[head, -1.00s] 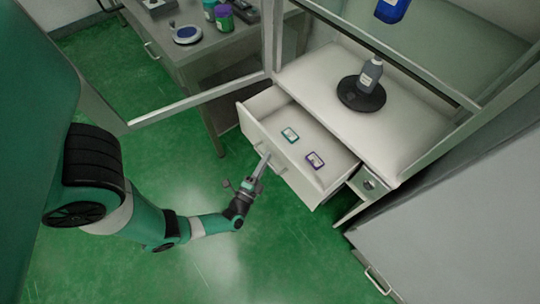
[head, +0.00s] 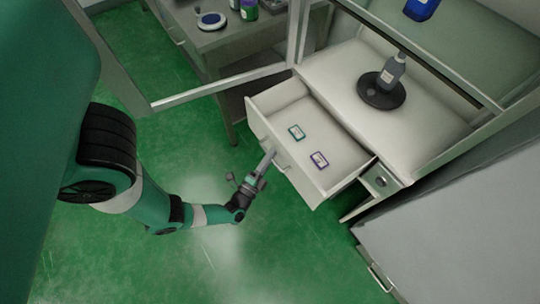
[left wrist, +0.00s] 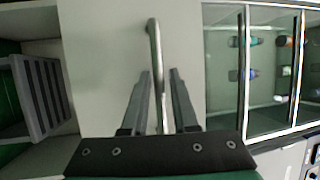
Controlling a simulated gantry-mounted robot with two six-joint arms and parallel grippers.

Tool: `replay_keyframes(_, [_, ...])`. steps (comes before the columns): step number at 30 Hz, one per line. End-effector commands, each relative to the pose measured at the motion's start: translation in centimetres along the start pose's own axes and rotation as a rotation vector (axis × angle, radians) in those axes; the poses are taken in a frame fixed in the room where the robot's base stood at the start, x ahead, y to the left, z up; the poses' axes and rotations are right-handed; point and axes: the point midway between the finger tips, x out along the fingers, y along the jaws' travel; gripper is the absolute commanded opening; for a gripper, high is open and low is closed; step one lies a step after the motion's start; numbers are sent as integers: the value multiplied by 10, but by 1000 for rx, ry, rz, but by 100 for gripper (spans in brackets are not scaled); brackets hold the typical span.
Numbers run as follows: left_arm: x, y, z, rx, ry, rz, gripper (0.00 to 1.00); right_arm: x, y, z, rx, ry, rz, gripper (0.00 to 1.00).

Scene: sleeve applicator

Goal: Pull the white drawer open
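The white drawer (head: 263,121) stands well open below the white worktop. Its handle is on its front face and shows in the left wrist view as a pale bar (left wrist: 154,40). My left gripper (head: 270,153) is at the drawer front in the head view. In the left wrist view its two fingers (left wrist: 160,73) stand apart on either side of the handle bar. I cannot tell whether either finger touches the bar. Inside the drawer lie a green-edged label (head: 296,132) and a purple-edged label (head: 319,159). My right gripper is not in view.
A grey bottle (head: 391,72) stands on a dark round plate (head: 381,97) on the worktop. A blue bottle (head: 421,8) is above. A grey desk (head: 222,43) stands behind on the left. A grey cabinet (head: 450,220) is at the right. The green floor before the drawer is clear.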

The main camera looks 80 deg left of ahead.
Motion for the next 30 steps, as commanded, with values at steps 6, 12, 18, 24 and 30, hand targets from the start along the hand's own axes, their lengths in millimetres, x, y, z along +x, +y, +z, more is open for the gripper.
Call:
replay_keyframes(6, [-1, 1, 0, 0, 1, 2, 27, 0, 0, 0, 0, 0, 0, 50])
replay_keyframes(12, [-14, 0, -3, -5, 9, 4, 27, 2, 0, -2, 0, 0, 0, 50])
replay_keyframes(18, [-39, 1, -4, -5, 12, 4, 27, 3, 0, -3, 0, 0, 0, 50])
replay_keyframes(24, [-60, 0, -2, 1, 10, 3, 27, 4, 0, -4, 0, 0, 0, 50])
replay_keyframes(30, [-76, 1, -3, -10, 9, 4, 27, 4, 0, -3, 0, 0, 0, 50])
